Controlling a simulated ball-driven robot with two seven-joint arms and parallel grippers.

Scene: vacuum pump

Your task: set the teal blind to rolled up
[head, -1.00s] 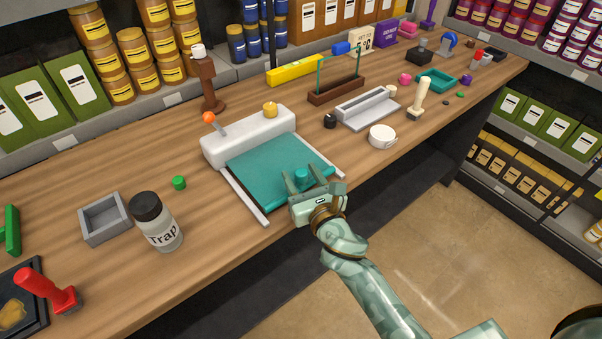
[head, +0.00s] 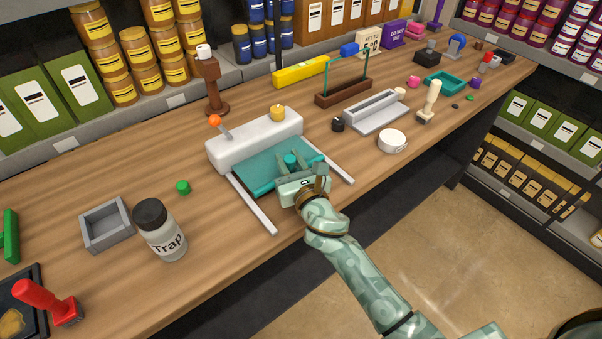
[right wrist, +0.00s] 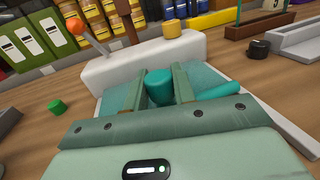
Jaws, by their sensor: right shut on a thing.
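The teal blind (head: 262,168) comes out of a white housing (head: 252,141) and lies between two pale side rails. It is partly drawn out, and bare rail shows in front of its edge. My right gripper (head: 291,163) is over the blind, shut on its teal knob (head: 291,159). In the right wrist view the knob (right wrist: 159,86) sits between the two fingers. An orange-tipped lever (head: 216,121) and a yellow knob (head: 278,112) are on the housing. My left gripper is not in view.
A Trap jar (head: 161,232), a grey open box (head: 107,224) and a green piece (head: 183,187) stand left of the blind. A black knob (head: 338,124), a grey tray (head: 379,111) and a white round tin (head: 392,141) are to its right.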

